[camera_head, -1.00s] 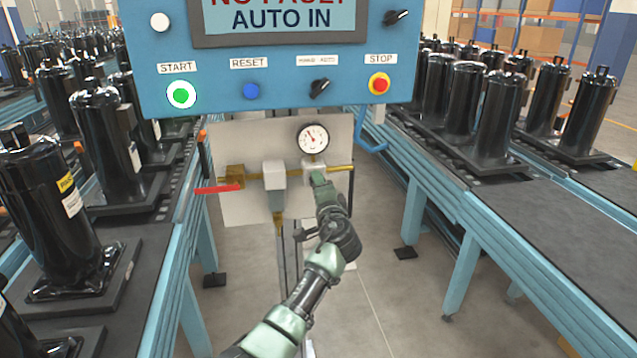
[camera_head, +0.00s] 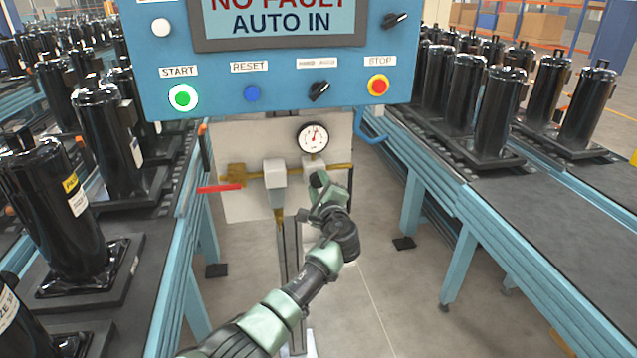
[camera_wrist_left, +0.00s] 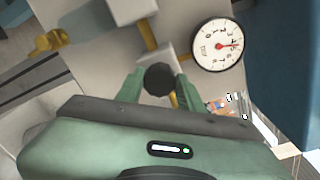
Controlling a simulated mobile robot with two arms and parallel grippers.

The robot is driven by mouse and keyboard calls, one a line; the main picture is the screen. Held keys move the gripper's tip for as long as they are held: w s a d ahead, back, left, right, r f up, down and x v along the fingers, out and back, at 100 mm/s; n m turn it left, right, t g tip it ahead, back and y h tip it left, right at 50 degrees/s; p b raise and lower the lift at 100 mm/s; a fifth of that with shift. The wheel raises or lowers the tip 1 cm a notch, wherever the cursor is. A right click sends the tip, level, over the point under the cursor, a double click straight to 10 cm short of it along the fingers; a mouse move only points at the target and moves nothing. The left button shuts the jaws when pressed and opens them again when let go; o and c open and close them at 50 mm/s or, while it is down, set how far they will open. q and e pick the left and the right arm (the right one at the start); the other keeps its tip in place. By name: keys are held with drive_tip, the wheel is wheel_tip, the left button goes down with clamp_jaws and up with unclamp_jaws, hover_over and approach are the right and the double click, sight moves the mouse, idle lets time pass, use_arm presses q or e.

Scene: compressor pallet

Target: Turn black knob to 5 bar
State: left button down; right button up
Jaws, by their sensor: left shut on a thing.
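The black knob (camera_wrist_left: 158,79) sits between the two green fingers of my left gripper (camera_wrist_left: 158,90) in the left wrist view, and the fingers are closed on it. In the head view my left gripper (camera_head: 320,185) reaches up to the regulator below the gauge and hides the knob. The round white pressure gauge (camera_head: 312,138) stands just above; its red needle points up and slightly right. The gauge also shows in the left wrist view (camera_wrist_left: 217,45), but its numbers are too small to read surely. My right gripper is not in view.
A blue control box (camera_head: 275,75) with buttons and switches hangs just above. A red lever (camera_head: 219,188) and yellow pipe fittings sit left of the regulator. Conveyors with black compressors (camera_head: 107,140) flank both sides; the floor between is open.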

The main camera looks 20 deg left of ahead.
use_arm(q)
drive_tip(key=shift+r, duration=0.2)
idle(0.3)
drive_tip(key=c, duration=1.1)
unclamp_jaws()
drive_tip(key=shift+c, duration=0.2)
drive_tip(key=shift+o, duration=1.2)
drive_tip(key=shift+w+a+f, duration=0.1)
drive_tip(key=shift+f, duration=0.05)
drive_tip(key=shift+s+d+f, duration=0.1)
drive_tip(key=shift+s+d, duration=0.3)
drive_tip(key=shift+s, duration=0.05)
drive_tip(key=b+v, duration=0.1)
drive_tip(key=v, duration=0.5)
drive_tip(key=shift+s, duration=0.3)
drive_tip(key=shift+d, duration=0.1)
